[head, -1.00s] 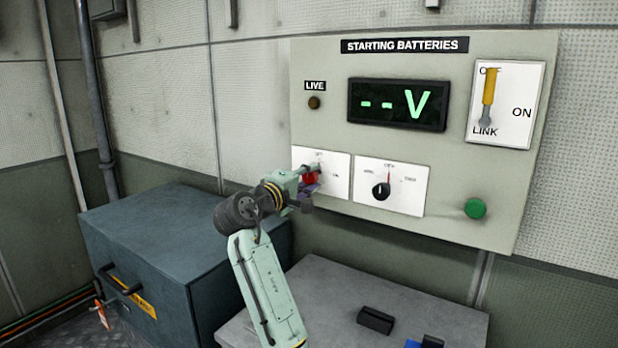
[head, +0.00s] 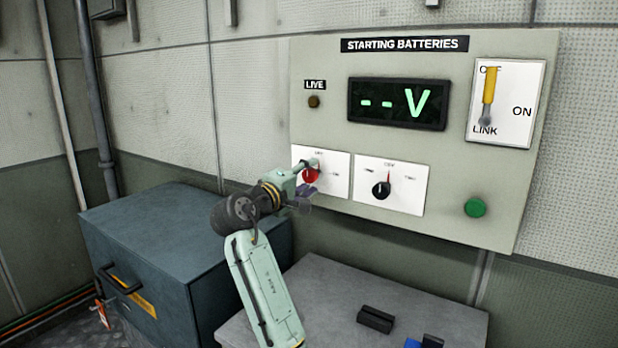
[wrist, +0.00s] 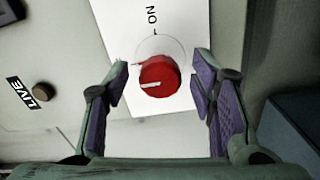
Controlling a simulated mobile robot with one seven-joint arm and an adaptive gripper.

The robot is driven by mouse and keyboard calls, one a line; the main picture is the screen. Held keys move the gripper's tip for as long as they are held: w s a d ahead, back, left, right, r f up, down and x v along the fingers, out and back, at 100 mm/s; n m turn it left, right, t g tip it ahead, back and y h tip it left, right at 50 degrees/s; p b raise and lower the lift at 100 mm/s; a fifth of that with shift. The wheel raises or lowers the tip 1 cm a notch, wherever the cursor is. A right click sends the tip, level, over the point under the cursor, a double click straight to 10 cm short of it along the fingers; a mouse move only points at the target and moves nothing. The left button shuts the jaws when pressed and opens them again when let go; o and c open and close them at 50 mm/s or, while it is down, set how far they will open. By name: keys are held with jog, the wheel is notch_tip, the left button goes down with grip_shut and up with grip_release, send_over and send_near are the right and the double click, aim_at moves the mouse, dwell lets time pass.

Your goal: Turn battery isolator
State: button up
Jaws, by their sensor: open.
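The battery isolator is a red round knob (head: 311,175) on a white plate at the lower left of the starting batteries panel (head: 460,178). In the wrist view the red knob (wrist: 160,76) has a pale pointer mark and an ON label above it on the plate. My gripper (head: 312,177) is in front of the plate and partly covers it in the head view. In the wrist view my gripper (wrist: 160,84) is open, with one purple-padded finger on each side of the knob and gaps showing between pads and knob.
To the right are a black selector knob (head: 381,190), a green button (head: 475,207) and a yellow-handled link switch (head: 489,86). The display (head: 397,103) reads "--V". A dark blue box (head: 150,262) and a grey bench top (head: 290,290) lie below the panel.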

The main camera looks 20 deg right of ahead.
jog(key=v, duration=1.1)
jog(key=shift+a, duration=0.15)
jog(key=shift+s, duration=0.1)
